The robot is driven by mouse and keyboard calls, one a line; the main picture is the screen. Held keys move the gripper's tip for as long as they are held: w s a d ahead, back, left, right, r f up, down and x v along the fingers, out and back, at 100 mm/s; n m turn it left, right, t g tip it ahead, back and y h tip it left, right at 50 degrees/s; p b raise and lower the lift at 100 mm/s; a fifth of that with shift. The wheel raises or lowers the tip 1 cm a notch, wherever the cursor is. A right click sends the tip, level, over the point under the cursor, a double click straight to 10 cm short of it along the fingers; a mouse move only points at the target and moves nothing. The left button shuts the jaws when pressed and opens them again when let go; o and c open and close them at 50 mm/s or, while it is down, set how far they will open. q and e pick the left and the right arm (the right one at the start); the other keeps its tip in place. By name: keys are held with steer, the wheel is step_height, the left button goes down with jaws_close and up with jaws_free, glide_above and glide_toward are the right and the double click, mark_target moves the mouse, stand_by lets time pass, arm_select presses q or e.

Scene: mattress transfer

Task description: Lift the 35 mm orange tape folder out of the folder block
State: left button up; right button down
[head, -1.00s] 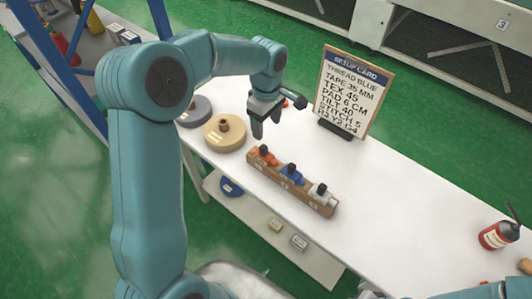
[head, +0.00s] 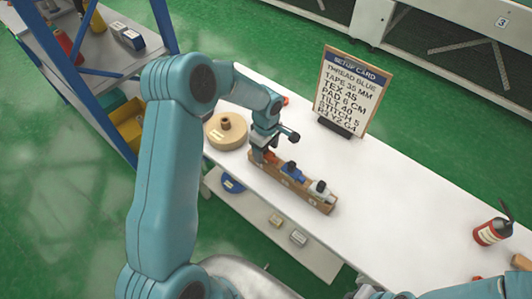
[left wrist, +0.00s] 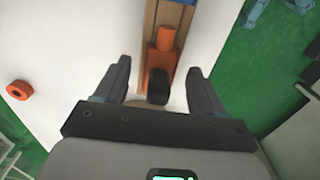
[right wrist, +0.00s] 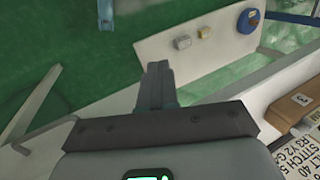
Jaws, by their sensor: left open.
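The folder block (head: 318,203), a long wooden holder, lies on the white table with orange, blue and white folders in a row. The orange tape folder (head: 270,157) sits in its left end and has a black knob on top. My left gripper (head: 262,150) is over that end, partly hiding the folder. In the left wrist view my open left gripper (left wrist: 160,68) has one finger on each side of the orange folder (left wrist: 161,57) and its black knob, with gaps on both sides. My right gripper (right wrist: 157,85) is shut and empty, away from the block.
A tan tape roll (head: 226,131) lies left of the block. The setup card (head: 351,88) stands behind it and reads "TAPE 35 MM". The blue folder (head: 292,169) is close beside the orange one.

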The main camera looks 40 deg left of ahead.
arm_select(q)
jaws_close()
steer(key=shift+r, duration=0.15)
step_height(320, 180, up, 20)
steer(key=b, duration=0.1)
steer(key=shift+b, duration=0.4)
